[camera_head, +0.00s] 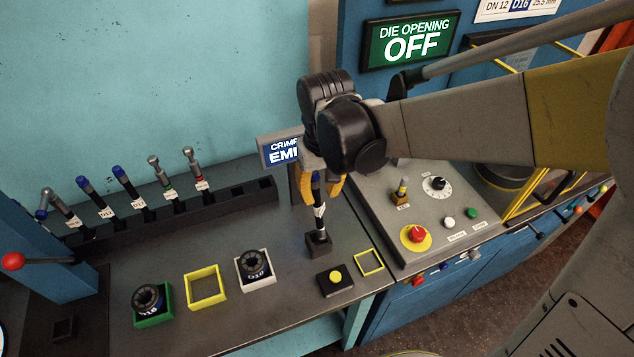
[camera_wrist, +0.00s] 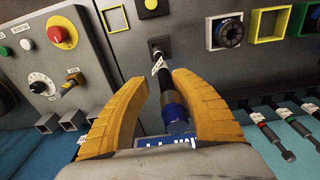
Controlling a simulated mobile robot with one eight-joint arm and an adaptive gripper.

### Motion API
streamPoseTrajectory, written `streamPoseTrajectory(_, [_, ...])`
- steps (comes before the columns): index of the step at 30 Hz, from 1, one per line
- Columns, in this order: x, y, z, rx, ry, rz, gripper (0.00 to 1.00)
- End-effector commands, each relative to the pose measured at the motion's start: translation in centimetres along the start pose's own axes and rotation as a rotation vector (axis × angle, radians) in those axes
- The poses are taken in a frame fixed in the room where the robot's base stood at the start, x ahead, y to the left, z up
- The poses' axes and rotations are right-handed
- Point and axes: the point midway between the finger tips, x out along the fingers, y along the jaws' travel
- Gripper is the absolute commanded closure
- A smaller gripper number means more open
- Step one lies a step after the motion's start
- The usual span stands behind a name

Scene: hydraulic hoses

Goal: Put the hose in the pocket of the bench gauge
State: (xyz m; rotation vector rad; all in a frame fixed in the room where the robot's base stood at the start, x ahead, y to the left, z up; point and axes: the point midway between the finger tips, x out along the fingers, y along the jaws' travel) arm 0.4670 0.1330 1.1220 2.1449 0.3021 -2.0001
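A black hose (camera_head: 319,213) with a blue upper end and a white tag stands nearly upright, its lower end in a small black block (camera_head: 318,246) on the bench, apparently the gauge with the pocket. The wrist view shows the hose (camera_wrist: 181,87) and the block (camera_wrist: 158,46) beyond it. My gripper (camera_head: 322,190) is above the block, its orange fingers on either side of the upper hose. In the wrist view my gripper (camera_wrist: 162,80) is open, with a visible gap between the left finger and the hose. How deep the hose sits in the pocket is hidden.
A rack (camera_head: 165,212) with several hoses stands at the back left. A green holder (camera_head: 152,315), an empty yellow frame (camera_head: 205,289) and a white holder (camera_head: 255,283) are left of the block. A yellow button box (camera_head: 335,281) is in front; a control panel (camera_head: 420,215) is right.

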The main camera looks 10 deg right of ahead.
Motion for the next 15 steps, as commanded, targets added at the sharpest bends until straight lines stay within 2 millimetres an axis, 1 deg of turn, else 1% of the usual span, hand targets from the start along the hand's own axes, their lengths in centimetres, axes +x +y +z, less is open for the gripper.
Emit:
streamPoseTrajectory(1, [-1.6,0.0,0.1,0.000,0.000,0.000,0.71])
streamPoseTrajectory(3, [-3.1,0.0,0.0,-0.001,0.000,0.000,0.71])
streamPoseTrajectory(6, [-4.9,0.0,0.0,-0.001,0.001,0.000,0.71])
streamPoseTrajectory(11, [-6.5,0.1,0.1,0.001,0.004,0.000,0.71])
streamPoseTrajectory(14, [-7.5,0.9,0.9,0.018,0.034,0.001,0.71])
streamPoseTrajectory(15, [-8.0,1.5,1.5,0.032,0.057,0.002,0.71])
